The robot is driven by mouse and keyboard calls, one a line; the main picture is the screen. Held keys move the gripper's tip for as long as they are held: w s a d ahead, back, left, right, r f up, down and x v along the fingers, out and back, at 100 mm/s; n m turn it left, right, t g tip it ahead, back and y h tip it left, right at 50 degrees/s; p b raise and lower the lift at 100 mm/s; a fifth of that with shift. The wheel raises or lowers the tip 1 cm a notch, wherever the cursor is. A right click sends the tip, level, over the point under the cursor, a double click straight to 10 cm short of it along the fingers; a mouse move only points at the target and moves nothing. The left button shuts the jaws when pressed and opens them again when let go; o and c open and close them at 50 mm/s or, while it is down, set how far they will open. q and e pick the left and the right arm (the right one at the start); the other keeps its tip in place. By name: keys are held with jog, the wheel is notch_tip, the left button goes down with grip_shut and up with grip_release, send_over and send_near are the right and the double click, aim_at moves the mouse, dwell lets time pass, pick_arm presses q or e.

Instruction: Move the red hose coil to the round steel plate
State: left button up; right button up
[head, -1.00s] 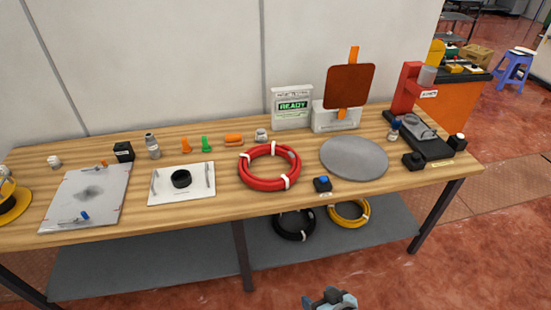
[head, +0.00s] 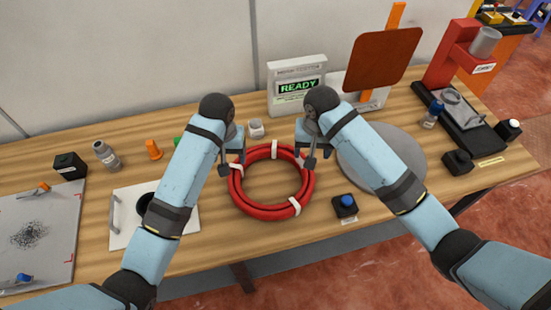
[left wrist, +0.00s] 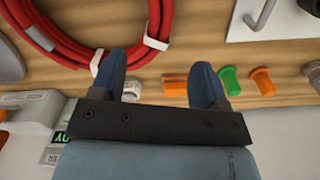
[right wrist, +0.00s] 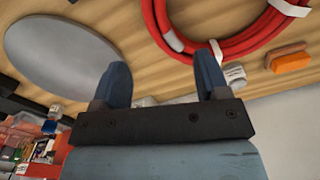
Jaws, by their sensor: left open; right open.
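The red hose coil (head: 247,209) lies flat on the bench, bound with white ties. It also shows in the left wrist view (left wrist: 72,49) and the right wrist view (right wrist: 207,47). My left gripper (head: 232,165) is open and empty at the coil's left edge. My right gripper (head: 308,158) is open and empty at the coil's right edge. I cannot tell whether either one touches it. The round steel plate (head: 412,146) lies bare to the right of the coil, partly hidden by my right arm; the right wrist view shows it too (right wrist: 70,50).
A black box with a blue button (head: 345,206) sits between coil and plate at the front. Behind stand a READY display (head: 297,88) and a brown panel (head: 384,60). A red press (head: 462,60) is at right, a white tray (head: 122,236) at left.

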aim_at(234, 175)
pick_arm(q)
notch_tip(234, 175, down, 13)
jog(key=shift+w, duration=0.15)
pick_arm(e)
notch_tip(234, 175, down, 13)
jog(key=shift+w+d, duration=0.1)
jog(key=shift+d, duration=0.05)
pick_arm(q)
jog(key=c, duration=1.2)
pick_arm(e)
jog(key=c, duration=1.2)
pick_arm(q)
grip_shut()
pick_arm(e)
grip_shut()
pick_arm(q)
jog(key=shift+r, duration=0.1)
pick_arm(e)
jog(key=shift+r, duration=0.1)
